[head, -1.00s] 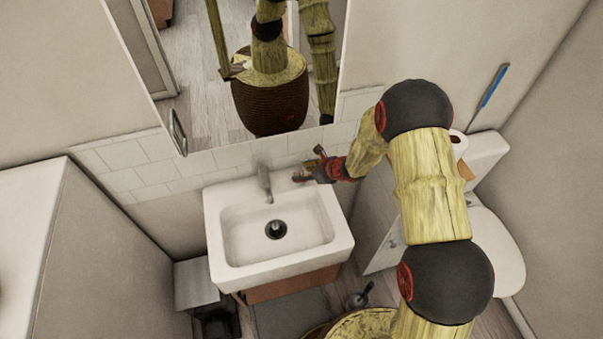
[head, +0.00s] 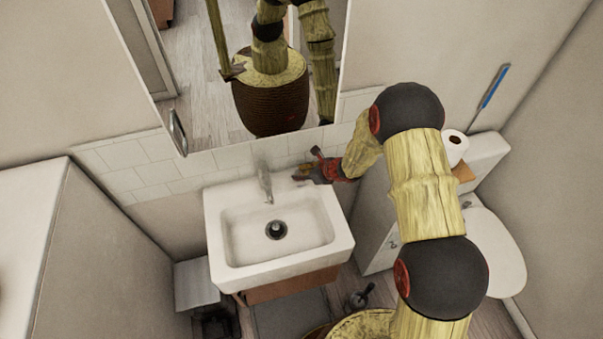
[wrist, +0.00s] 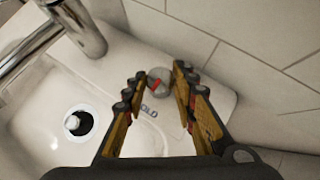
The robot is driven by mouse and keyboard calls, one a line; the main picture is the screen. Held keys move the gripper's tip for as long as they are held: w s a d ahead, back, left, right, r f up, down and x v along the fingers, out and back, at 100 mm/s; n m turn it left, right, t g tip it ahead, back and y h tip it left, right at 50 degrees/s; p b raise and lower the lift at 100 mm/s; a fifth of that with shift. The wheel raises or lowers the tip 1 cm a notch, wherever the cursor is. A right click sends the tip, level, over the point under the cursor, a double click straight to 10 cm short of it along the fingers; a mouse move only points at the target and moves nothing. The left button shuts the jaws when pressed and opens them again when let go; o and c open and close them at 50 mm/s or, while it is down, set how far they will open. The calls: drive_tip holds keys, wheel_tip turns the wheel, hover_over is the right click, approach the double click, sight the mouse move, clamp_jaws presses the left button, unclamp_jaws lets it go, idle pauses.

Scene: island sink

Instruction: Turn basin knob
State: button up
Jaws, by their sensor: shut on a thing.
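The basin knob (wrist: 158,82) is a small round grey knob with a red mark, on the basin's back ledge near the wall. Lettering that seems to end in "OLD" is beside it. My gripper (wrist: 160,78) has one finger on each side of the knob and is shut on it. In the head view my gripper (head: 303,173) is at the basin's back right corner and hides the knob. The white basin (head: 225,215) has a grey metal faucet (head: 265,185) left of my gripper. The faucet also shows in the wrist view (wrist: 85,28).
A tiled wall (wrist: 235,65) stands close behind the knob. A mirror (head: 210,100) hangs above the basin. The toilet (head: 500,250) and a paper roll (head: 455,147) are at the right. A white cabinet (head: 30,215) stands at the left. The basin's bowl is empty around its drain.

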drive_tip(key=c, duration=0.4)
drive_tip(key=shift+n+p, duration=0.3)
drive_tip(key=shift+p, duration=0.05)
drive_tip(key=n+g+p, duration=0.1)
drive_tip(key=n+g+y+p, duration=0.1)
drive_tip(key=shift+w+d+n, duration=0.15)
drive_tip(key=shift+w+n, duration=0.05)
drive_tip(key=shift+n, duration=0.1)
drive_tip(key=n+g, duration=0.1)
drive_tip(key=n, duration=0.1)
drive_tip(key=n+g+y, duration=0.1)
drive_tip(key=g, duration=0.1)
drive_tip(key=shift+w+f+n, duration=0.1)
drive_tip(key=shift+w+n, duration=0.1)
drive_tip(key=shift+n, duration=0.2)
drive_tip(key=shift+n+g+b, duration=0.3)
drive_tip(key=shift+n+g, duration=0.4)
drive_tip(key=shift+n, duration=0.2)
drive_tip(key=shift+w+n, duration=0.1)
drive_tip(key=shift+n, duration=0.2)
drive_tip(key=o, duration=1.2)
